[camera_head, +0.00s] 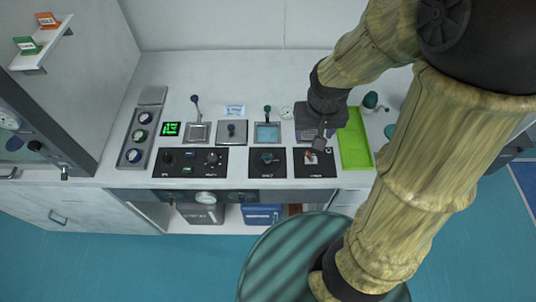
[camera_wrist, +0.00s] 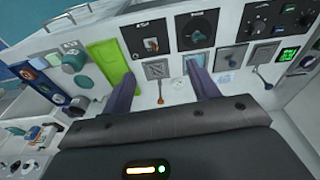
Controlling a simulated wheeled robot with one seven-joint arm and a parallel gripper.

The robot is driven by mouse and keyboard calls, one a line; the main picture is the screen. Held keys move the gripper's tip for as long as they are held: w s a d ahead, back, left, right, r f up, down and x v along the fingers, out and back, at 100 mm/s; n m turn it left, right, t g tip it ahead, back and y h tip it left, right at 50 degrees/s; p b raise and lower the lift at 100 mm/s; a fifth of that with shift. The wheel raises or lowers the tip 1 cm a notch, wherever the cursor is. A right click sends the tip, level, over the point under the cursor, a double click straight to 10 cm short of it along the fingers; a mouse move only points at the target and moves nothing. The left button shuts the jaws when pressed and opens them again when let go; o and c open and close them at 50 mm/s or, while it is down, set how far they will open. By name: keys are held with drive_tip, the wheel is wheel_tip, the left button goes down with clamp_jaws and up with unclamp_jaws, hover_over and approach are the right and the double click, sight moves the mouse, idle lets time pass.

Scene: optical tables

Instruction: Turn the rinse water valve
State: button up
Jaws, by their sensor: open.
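I cannot read which control is labelled rinse water. Two black panels with turn handles sit at the bench front: one has a teal knob (camera_head: 267,158), and the one to its right has a small orange-tipped handle (camera_head: 311,156). In the wrist view the teal knob (camera_wrist: 194,28) and the orange-tipped handle (camera_wrist: 151,44) lie beyond my fingertips. My gripper (camera_head: 317,139) hangs over the bench behind the orange-tipped handle and partly covers the controls there. In the wrist view my gripper (camera_wrist: 163,75) is open, its fingers apart with nothing held between them.
A green tray (camera_head: 355,140) lies right of the panels, with a dark teal round fitting (camera_head: 370,100) behind it. Upright levers (camera_head: 195,103) stand behind the panels at left. A grey box with round knobs (camera_head: 143,133) and a cabinet bound the left side.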

drive_tip(key=g+b, duration=0.2)
hover_over(267, 155)
wheel_tip(267, 155, down, 8)
drive_tip(key=shift+d+f+m, duration=0.1)
drive_tip(key=shift+m, duration=0.2)
drive_tip(key=shift+f, duration=0.1)
wheel_tip(267, 155, down, 16)
drive_tip(key=shift+f+p, duration=0.15)
drive_tip(key=shift+p, duration=0.7)
drive_tip(key=shift+w+f, duration=0.15)
drive_tip(key=shift+f, duration=0.3)
drive_tip(key=shift+d, duration=0.15)
drive_tip(key=shift+a, duration=0.25)
drive_tip(key=c, duration=0.7)
drive_tip(key=shift+s, duration=0.2)
drive_tip(key=c, duration=0.3)
